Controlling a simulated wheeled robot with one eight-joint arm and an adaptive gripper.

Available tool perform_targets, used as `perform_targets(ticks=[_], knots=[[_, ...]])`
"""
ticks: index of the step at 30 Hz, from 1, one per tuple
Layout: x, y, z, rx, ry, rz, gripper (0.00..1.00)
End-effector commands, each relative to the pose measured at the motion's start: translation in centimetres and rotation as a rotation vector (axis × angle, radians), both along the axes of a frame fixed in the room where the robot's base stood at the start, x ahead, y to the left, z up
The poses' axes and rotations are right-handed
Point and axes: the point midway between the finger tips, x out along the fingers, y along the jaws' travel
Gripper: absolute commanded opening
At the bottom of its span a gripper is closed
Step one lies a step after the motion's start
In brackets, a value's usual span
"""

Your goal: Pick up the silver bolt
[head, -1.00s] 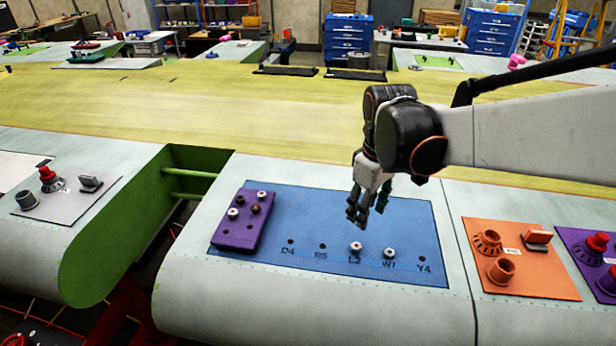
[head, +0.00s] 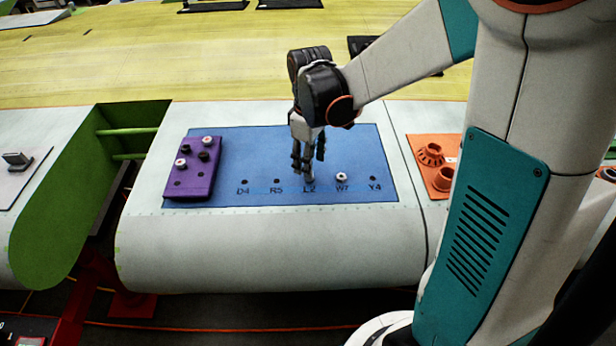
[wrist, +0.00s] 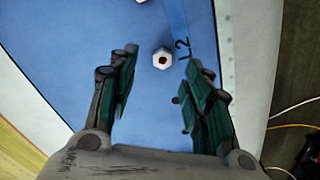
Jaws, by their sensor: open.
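A silver bolt (wrist: 162,60) with a dark red centre stands on the blue mat (head: 255,155) beside the L2 label. In the wrist view it lies between the spread fingertips, apart from both. In the head view my gripper hides it. My gripper (head: 306,174) is open and points down over the L2 spot. A second silver bolt (head: 341,177) stands by the W7 label, just right of my gripper; a bolt (wrist: 140,1) is partly cut off at the wrist view's top edge. The purple block (head: 188,192) at the mat's left carries silver and dark bolts.
Empty holes show by D4, R5 and Y4 on the mat. An orange panel (head: 418,178) with round fittings lies to the right, partly behind my arm. A green-walled gap (head: 85,165) opens left of this wing section. The mat's middle is clear.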

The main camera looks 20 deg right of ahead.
Motion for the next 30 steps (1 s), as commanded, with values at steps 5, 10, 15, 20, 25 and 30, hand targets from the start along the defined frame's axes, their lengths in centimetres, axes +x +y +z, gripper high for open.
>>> perform_targets(ticks=[5, 10, 15, 20, 25, 30], knots=[[-0.2, 0.3, -2.7, 0.000, 0.000, 0.000, 0.45], [-0.2, 0.3, -4.5, 0.000, 0.000, 0.000, 0.45], [-0.2, 0.3, -4.8, 0.000, 0.000, 0.000, 0.45], [-0.2, 0.3, -4.7, 0.000, 0.000, 0.000, 0.36], [-0.2, 0.3, -4.7, 0.000, 0.000, 0.000, 0.00], [-0.2, 0.3, -4.7, 0.000, 0.000, 0.000, 0.00]])
